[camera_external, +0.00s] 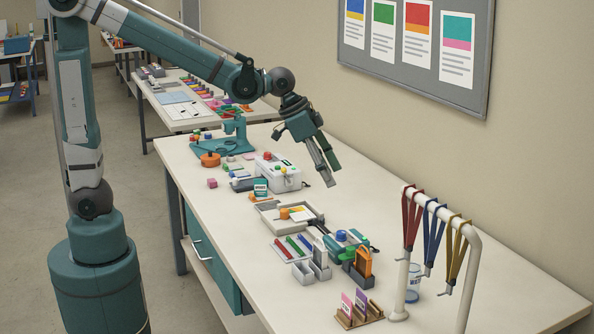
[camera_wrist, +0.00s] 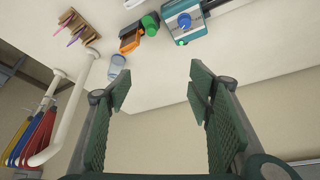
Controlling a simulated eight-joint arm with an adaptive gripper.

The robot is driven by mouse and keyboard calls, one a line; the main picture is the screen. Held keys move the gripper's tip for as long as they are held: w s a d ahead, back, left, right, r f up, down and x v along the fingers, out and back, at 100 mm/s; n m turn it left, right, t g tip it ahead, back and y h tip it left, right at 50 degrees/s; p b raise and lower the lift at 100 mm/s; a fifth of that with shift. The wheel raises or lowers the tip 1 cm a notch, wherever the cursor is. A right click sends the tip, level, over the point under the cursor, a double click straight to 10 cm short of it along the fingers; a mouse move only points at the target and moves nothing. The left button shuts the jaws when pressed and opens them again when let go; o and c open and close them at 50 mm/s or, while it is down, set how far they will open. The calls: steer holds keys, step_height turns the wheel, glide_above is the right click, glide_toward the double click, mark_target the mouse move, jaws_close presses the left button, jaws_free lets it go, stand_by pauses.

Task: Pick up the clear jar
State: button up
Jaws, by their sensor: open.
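The clear jar (camera_external: 415,283) stands on the white table behind the white post of the lanyard rack, which hides part of it. It looks see-through with some blue on it. In the wrist view the jar (camera_wrist: 117,65) shows near the top left, beyond the left finger and close to the rack post. My gripper (camera_external: 328,174) hangs above the table's far side, well to the left of the jar and higher than it. Its green-padded fingers are apart, with nothing between them, and this also shows in the wrist view (camera_wrist: 160,88).
The white rack (camera_external: 473,265) with red, blue and yellow lanyards rises right beside the jar. A wooden card holder (camera_external: 360,318), an orange item (camera_external: 363,262) and a teal device (camera_external: 345,243) stand to its left. The table's right end (camera_external: 530,310) is clear.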

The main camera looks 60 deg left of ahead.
steer(key=w+d+f+m+g, duration=0.1)
steer(key=w+d+f, duration=0.25)
steer(key=d, duration=0.25)
steer(key=w+d+f+m, duration=0.1)
steer(key=w+d+f, duration=0.2)
steer(key=w+d, duration=0.25)
steer(key=m+g+h+p, duration=0.1)
steer(key=m+p, duration=0.1)
steer(key=m, duration=0.1)
glide_toward(419, 284)
steer(key=w+a+f, duration=0.1)
steer(key=shift+w+d+f, duration=0.15)
steer(key=shift+d+f, duration=0.3)
steer(key=shift+f, duration=0.25)
steer(key=shift+f, duration=0.15)
steer(key=shift+x, duration=1.15)
steer(key=shift+b+x, duration=0.4)
steer(key=shift+x, duration=2.25)
